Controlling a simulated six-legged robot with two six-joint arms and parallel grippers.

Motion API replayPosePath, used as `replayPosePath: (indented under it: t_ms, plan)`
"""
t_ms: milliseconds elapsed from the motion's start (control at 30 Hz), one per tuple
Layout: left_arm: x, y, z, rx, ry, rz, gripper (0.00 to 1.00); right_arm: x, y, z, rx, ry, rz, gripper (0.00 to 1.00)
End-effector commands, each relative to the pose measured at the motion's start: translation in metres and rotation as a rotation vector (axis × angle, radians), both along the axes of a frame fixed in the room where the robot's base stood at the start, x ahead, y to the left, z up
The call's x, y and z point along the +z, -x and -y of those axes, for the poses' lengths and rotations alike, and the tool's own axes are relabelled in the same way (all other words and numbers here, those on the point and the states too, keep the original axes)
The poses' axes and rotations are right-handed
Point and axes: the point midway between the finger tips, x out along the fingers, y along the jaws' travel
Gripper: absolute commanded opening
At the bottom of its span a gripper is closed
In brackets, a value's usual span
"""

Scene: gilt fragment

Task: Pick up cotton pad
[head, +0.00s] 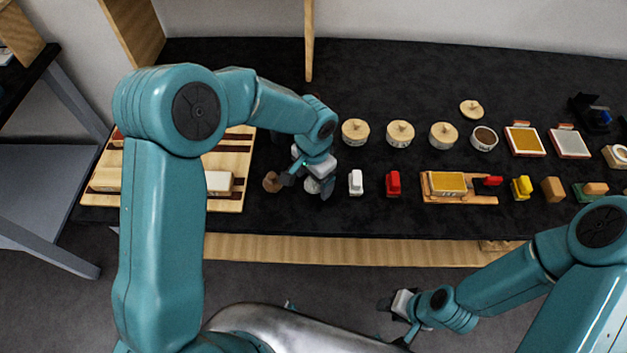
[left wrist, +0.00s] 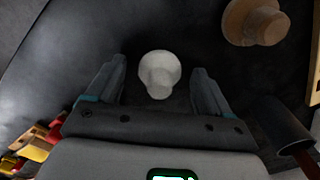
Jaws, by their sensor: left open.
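The cotton pad (head: 312,186) looks like a small white round piece with a knob-like top. It stands on the black table near its front edge, partly covered by my left gripper (head: 306,183) in the head view. In the left wrist view the white pad (left wrist: 159,72) sits between the two spread fingers of my left gripper (left wrist: 155,88), with a gap on each side. That gripper is open and empty. My right gripper (head: 396,308) hangs low in front of the table, far from the pad; its jaw state is unclear.
A brown wooden knobbed piece (head: 271,182) stands just left of the pad. A white item (head: 356,183) and a red item (head: 393,184) stand to the right. Lidded round pots (head: 400,133) line the back. A slatted wooden board (head: 228,190) lies left.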

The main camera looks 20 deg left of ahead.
Motion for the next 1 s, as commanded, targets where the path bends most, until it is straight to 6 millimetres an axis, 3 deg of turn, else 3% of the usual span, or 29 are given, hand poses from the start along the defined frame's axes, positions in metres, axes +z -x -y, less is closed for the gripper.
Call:
replayPosePath:
  t_ms: [100,167,300,767,867,1000]
  plan:
    - [0.0,0.0,0.0,0.0,0.0,0.0,0.81,0.0,0.0,0.0,0.0,0.0,-0.001,0.43]
    - [0.0,0.0,0.0,0.0,0.0,0.0,0.65,0.0,0.0,0.0,0.0,0.0,-0.001,0.43]
    - [0.0,0.0,0.0,0.0,0.0,-0.001,0.22,0.0,0.0,0.0,0.0,0.0,0.0,0.43]
    - [0.006,0.0,0.0,0.0,-0.001,0.0,0.22,-0.001,0.0,0.0,0.0,0.0,0.0,0.43]
    - [0.017,-0.001,0.0,0.001,-0.002,0.003,0.22,-0.002,0.0,0.0,0.0,0.0,0.0,0.43]
    - [0.046,-0.001,0.0,0.0,0.0,0.007,0.22,-0.005,0.0,0.0,0.0,0.0,0.0,0.43]
